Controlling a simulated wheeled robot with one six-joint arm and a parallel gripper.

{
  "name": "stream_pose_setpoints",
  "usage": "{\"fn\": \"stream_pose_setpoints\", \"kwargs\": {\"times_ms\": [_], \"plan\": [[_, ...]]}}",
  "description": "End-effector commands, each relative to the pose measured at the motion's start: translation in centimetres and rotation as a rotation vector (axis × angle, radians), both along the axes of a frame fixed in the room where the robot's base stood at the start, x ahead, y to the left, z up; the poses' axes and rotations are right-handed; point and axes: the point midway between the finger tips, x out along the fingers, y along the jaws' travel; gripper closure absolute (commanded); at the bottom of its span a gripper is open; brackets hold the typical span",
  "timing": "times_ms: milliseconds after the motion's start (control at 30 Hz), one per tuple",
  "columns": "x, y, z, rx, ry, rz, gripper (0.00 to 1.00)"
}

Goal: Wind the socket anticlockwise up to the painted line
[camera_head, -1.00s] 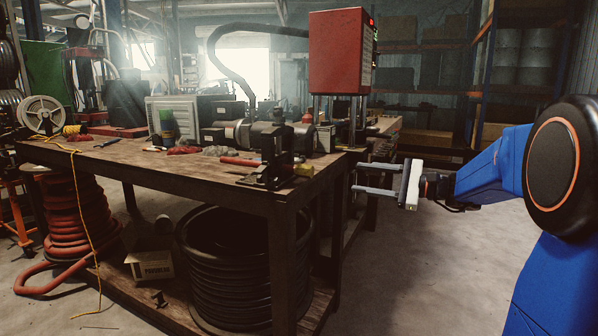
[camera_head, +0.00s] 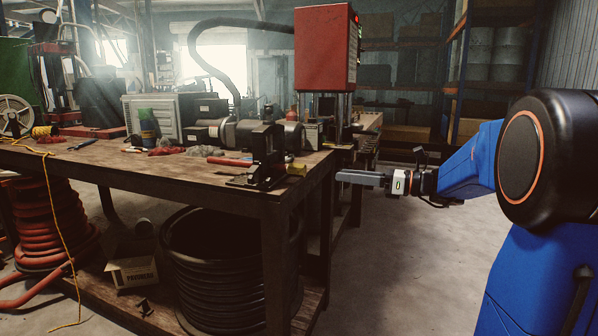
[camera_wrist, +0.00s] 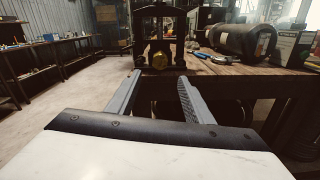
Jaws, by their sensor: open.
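A round brass-coloured piece (camera_wrist: 159,61), perhaps the socket, sits low in the middle of a dark upright frame (camera_wrist: 161,35) at the bench edge in the wrist view. In the head view the dark device (camera_head: 266,160) stands at the bench's near right corner, with a small yellowish part (camera_head: 297,169) on its right side. I cannot make out a painted line. My gripper (camera_head: 342,177) is just right of the bench edge, seen edge-on. In the wrist view my gripper (camera_wrist: 160,76) is open and empty, its fingers either side of the brass piece's line, apart from it.
The wooden bench (camera_head: 225,196) holds a red-handled tool (camera_head: 229,162), rags and a motor. A red machine (camera_head: 325,48) rises behind. In the wrist view a dark cylinder (camera_wrist: 243,38) lies at right. Floor right of the bench is clear.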

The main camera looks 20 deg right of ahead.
Motion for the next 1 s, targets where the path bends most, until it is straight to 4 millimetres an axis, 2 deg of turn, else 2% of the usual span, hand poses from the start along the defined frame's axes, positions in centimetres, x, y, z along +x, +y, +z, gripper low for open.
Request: {"fn": "stream_pose_setpoints", "kwargs": {"times_ms": [700, 1000], "plan": [[6.5, 9.1, 0.0, 0.000, -0.001, 0.003, 0.53], [8.5, 11.7, 0.0, 0.000, -0.001, 0.001, 0.53]]}}
